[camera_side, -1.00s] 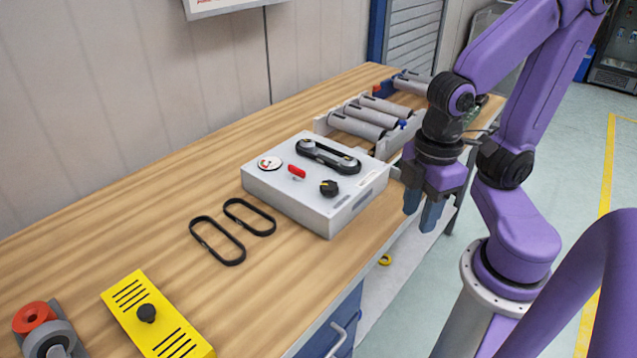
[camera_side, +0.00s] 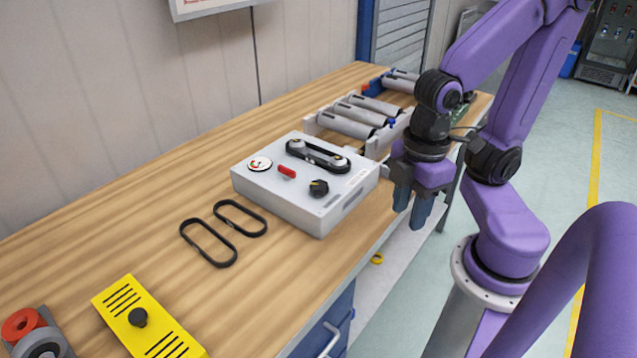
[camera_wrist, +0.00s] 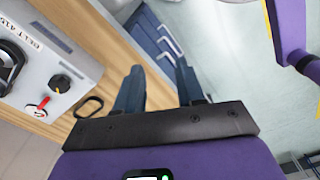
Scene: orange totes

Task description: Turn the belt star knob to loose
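The black star knob (camera_side: 319,188) with a small yellow mark sits on the front right of the grey-white box's top (camera_side: 275,195). The knob also shows in the wrist view (camera_wrist: 59,84), left of my fingers. A black belt (camera_side: 318,155) runs around two pulleys at the back of the box top. My gripper (camera_side: 411,208) hangs to the right of the box, past the bench edge, fingers pointing down. Its two fingers (camera_wrist: 159,68) are apart, with nothing between them, and clear of the knob. The knob's setting is too small to read.
A red lever (camera_side: 286,172) and a round gauge (camera_side: 260,163) sit on the box beside the knob. Two loose belts (camera_side: 208,243) and a yellow slotted cover (camera_side: 150,322) lie on the wooden bench (camera_side: 110,215).

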